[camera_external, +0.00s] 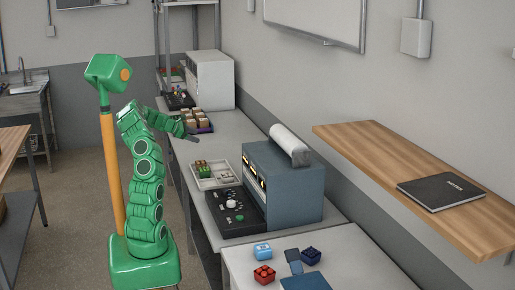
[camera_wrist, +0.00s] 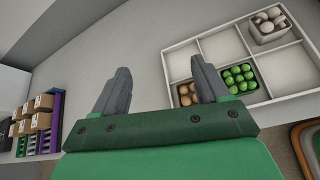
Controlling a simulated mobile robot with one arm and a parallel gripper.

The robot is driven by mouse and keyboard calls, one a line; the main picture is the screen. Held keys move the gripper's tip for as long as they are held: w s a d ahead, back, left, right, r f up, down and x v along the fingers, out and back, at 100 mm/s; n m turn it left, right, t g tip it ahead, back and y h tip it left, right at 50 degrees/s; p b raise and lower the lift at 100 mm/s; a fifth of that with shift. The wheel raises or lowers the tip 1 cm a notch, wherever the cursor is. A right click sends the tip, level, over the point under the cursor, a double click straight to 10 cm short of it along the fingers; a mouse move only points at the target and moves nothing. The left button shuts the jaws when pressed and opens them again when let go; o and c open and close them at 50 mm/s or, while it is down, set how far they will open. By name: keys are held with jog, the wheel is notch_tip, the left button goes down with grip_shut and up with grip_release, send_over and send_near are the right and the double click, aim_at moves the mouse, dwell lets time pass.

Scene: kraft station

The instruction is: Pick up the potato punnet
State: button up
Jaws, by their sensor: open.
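A white divided tray (camera_wrist: 214,26) is at the upper right of the wrist view. One of its compartments holds a punnet of brown round items (camera_wrist: 186,97), which look like potatoes; my right finger partly hides it. Beside it is a punnet of green round produce (camera_wrist: 238,79), and a punnet of whitish round items (camera_wrist: 268,26) sits in a far compartment. My gripper (camera_wrist: 158,66) is open and empty above the counter, left of most of the tray. In the external view, my gripper (camera_external: 192,137) is over the counter, beyond the tray (camera_external: 225,182).
A purple crate with cardboard boxes (camera_wrist: 52,136) lies at the left of the wrist view. A black control panel (camera_external: 236,212) and a blue-grey machine (camera_external: 300,195) stand near the tray. The counter (camera_wrist: 120,35) between crate and tray is bare.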

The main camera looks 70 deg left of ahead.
jog(key=s+a+f+n, duration=0.2)
jog(key=s+a+f, duration=0.1)
jog(key=s+f, duration=0.3)
jog(key=t+h, duration=0.1)
send_near(208, 161)
jog(key=a+f, duration=0.1)
jog(key=w+a+f, duration=0.1)
jog(key=a, duration=0.1)
jog(key=shift+w+a+f, duration=0.1)
jog(key=shift+w+f, duration=0.25)
jog(key=shift+f, duration=0.05)
jog(key=shift+w+d+f+t, duration=0.2)
jog(key=shift+w+f+t, duration=0.1)
jog(key=shift+f, duration=0.05)
jog(key=shift+x, duration=1.05)
jog(key=shift+d+r+x, duration=0.1)
jog(key=shift+r+x, duration=0.1)
jog(key=shift+x, duration=1.15)
jog(key=shift+d+r+x, duration=0.1)
jog(key=shift+r+x, duration=0.1)
jog(key=shift+x, duration=1.2)
jog(key=shift+w, duration=0.1)
jog(key=shift+c, duration=0.4)
jog(key=c, duration=0.7)
